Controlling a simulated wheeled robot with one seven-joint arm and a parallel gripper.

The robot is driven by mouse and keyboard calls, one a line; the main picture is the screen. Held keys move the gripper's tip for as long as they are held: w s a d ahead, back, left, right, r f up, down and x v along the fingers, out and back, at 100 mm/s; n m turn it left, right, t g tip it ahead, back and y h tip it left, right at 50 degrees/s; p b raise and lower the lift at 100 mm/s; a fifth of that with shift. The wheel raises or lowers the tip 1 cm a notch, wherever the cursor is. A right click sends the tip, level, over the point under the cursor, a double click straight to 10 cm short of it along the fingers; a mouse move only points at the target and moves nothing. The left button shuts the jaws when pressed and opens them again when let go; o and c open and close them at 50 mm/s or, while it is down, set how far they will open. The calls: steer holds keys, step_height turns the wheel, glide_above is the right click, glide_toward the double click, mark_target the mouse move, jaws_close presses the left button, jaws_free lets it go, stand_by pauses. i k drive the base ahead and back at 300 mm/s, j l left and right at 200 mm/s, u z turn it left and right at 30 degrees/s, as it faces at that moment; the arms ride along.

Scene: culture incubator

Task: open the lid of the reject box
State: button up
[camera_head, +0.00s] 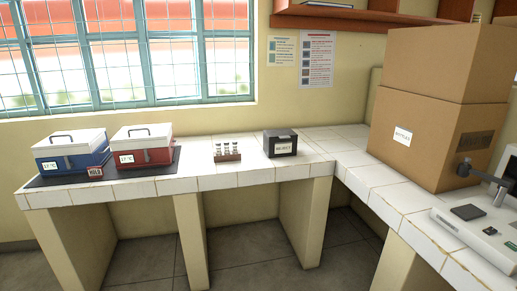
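The reject box (281,143) is a small dark box with a white label on its front. It stands on the white tiled counter (245,174), near the inner corner. Its dark lid appears shut, lying flat on top. My gripper is not in view.
A small rack with several vials (227,152) stands left of the reject box. Farther left, a blue box (71,154) and a red box (143,147) with white handled lids sit on a dark mat. Large cartons (432,105) and a grey instrument (480,225) occupy the right counter.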

mark_target(281, 134)
steer(key=i+j, duration=0.1)
steer(key=i, duration=0.85)
steer(key=i+j+z, duration=0.1)
steer(key=i, duration=0.8)
